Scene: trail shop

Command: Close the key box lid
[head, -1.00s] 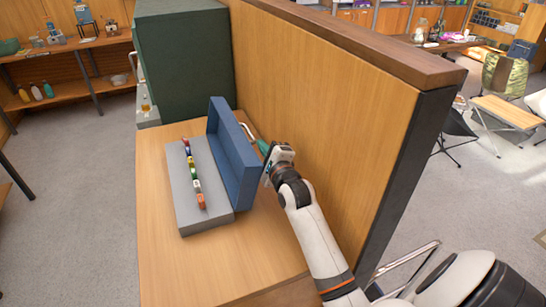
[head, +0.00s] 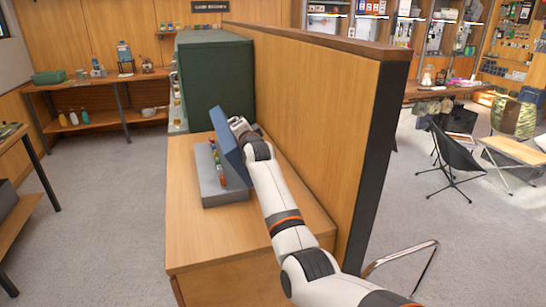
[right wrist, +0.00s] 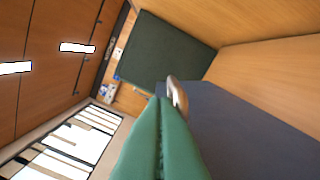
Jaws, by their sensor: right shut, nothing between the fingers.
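The key box (head: 218,196) sits on the wooden counter, its grey base holding a row of small coloured key tags (head: 217,160). Its blue lid (head: 228,146) is partly open and leans over the base toward the left. My right gripper (head: 238,126) is behind the lid, at its upper right edge, and seems to touch it. In the right wrist view its green fingers (right wrist: 161,140) are shut with nothing between them, beside the dark lid surface (right wrist: 235,120). My left gripper is not in view.
A wooden partition (head: 310,130) stands close on the right of the counter (head: 215,240). A dark green cabinet (head: 215,80) stands behind the box. The counter's front part is clear.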

